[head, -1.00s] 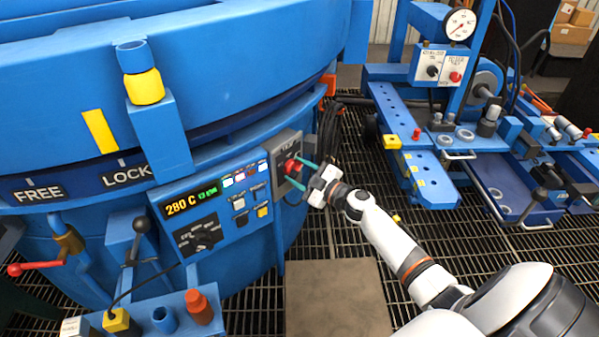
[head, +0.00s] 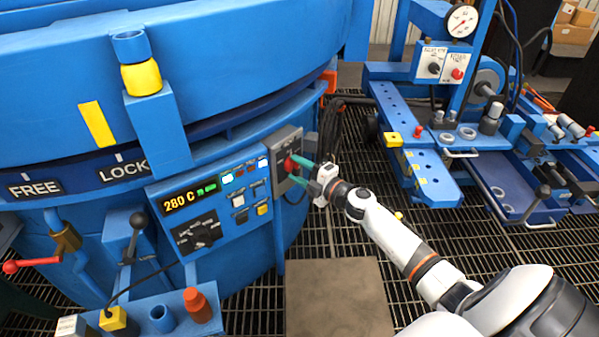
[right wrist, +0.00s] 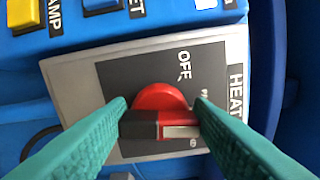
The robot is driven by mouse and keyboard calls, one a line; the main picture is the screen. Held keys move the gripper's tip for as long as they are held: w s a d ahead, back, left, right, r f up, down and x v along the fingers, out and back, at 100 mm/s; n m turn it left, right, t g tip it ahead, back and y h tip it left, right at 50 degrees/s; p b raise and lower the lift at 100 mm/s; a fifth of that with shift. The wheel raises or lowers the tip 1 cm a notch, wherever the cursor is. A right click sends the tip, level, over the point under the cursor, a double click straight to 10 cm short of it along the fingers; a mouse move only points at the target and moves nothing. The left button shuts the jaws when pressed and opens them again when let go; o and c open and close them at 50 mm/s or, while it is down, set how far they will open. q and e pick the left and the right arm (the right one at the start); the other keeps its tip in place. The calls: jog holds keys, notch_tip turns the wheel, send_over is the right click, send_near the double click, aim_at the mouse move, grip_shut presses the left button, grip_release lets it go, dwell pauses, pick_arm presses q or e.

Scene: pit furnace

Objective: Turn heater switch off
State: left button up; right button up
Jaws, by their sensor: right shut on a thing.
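The heater switch (right wrist: 160,108) is a red rotary knob on a dark plate in a grey box, labelled "OFF" and "HEAT" in the right wrist view. In the head view the heater switch (head: 290,164) sits on the right end of the blue furnace's control panel. My right gripper (head: 296,172) has its green fingers at the knob. In the right wrist view the fingers of my right gripper (right wrist: 162,104) are on either side of the knob, shut on it. The knob's handle lies crosswise between the fingers, not in line with the OFF mark. My left gripper is not in view.
The panel display (head: 190,199) reads 280 C. A FREE/LOCK lever with a red handle (head: 38,262) is at far left. A blue workbench (head: 430,175) stands at right. Grating floor lies between.

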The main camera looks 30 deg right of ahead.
jog(key=n, duration=0.1)
jog(key=n+b, duration=0.1)
jog(key=n, duration=0.2)
jog(key=shift+f+n+b, duration=0.3)
jog(key=shift+n+b, duration=0.1)
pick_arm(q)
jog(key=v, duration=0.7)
pick_arm(e)
jog(key=shift+n, duration=0.5)
jog(key=n+b, duration=0.2)
jog(key=n, duration=0.1)
jog(key=shift+f, duration=0.1)
jog(key=n+b, duration=0.1)
jog(key=n, duration=0.1)
jog(key=shift+n, duration=0.4)
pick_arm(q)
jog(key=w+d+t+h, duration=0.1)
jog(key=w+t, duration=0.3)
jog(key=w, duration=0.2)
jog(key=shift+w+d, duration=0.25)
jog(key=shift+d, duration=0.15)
pick_arm(e)
jog(key=shift+n, duration=0.3)
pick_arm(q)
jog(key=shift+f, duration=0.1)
pick_arm(e)
jog(key=o, duration=1)
jog(key=shift+d, duration=0.1)
